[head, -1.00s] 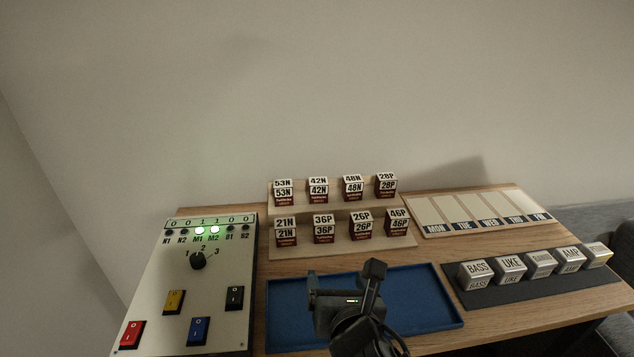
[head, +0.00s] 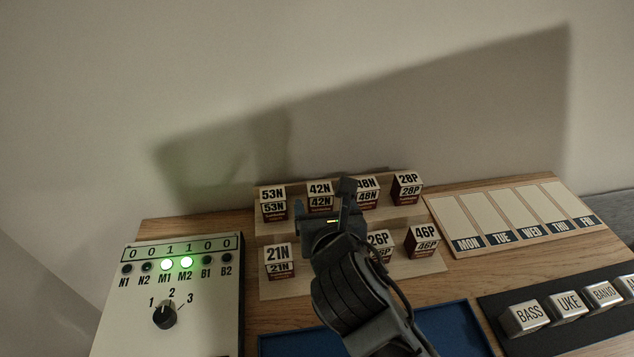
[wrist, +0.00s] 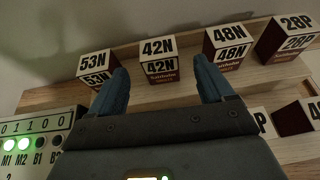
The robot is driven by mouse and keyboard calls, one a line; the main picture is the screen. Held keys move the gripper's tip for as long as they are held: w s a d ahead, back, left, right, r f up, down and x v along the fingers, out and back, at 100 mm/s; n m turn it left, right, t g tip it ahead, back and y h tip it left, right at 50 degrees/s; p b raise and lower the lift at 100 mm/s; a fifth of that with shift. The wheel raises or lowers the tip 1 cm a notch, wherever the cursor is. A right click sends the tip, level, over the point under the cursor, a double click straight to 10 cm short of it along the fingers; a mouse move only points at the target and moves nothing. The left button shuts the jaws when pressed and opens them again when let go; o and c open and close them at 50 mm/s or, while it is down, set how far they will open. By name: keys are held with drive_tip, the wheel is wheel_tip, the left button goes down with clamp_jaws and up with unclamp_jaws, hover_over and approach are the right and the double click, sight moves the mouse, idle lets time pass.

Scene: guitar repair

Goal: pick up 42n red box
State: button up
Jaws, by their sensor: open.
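The 42N box (head: 320,195) is red with a white label and stands on the upper step of the wooden rack, between the 53N and 48N boxes. It also shows in the wrist view (wrist: 159,62), ahead of and between my fingers. My gripper (head: 330,205) is open and empty, in front of the 42N box and apart from it. In the wrist view its two blue fingertips (wrist: 162,82) point at the upper row, one on each side of the 42N box. In the head view my gripper hides the 36P box.
The 53N box (head: 273,204) and 48N box (head: 368,190) stand close on either side. The 28P box (head: 407,188) is further right. The lower row holds 21N (head: 279,261), 26P (head: 380,245) and 46P (head: 423,241). A blue tray (head: 455,335) lies in front.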

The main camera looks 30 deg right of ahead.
sight(319, 189)
drive_tip(key=x, duration=0.8)
drive_tip(key=shift+r, duration=0.1)
drive_tip(key=shift+c, duration=0.3)
drive_tip(key=c, duration=1.1)
